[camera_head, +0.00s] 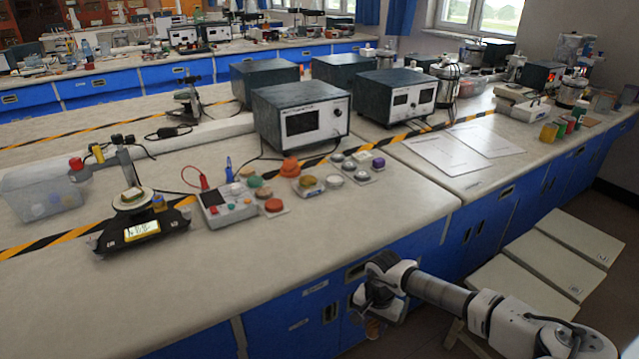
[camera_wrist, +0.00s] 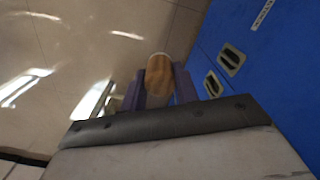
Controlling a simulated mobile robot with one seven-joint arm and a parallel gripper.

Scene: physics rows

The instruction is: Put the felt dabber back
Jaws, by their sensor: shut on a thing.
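My gripper (camera_head: 371,318) hangs in front of the blue cabinet fronts, below the bench top's front edge. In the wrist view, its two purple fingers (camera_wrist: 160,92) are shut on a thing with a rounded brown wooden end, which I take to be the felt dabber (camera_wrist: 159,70). The dabber shows small and brownish under my gripper in the head view (camera_head: 374,331). Its felt is not clearly seen. I cannot tell which place on the bench belongs to it.
On the bench top (camera_head: 330,232) stand a black-based instrument (camera_head: 140,228), a grey box with coloured knobs (camera_head: 226,207), several small coloured pieces and a clear bin (camera_head: 45,190). Meter boxes (camera_head: 300,115) stand behind. The bench's front strip is clear.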

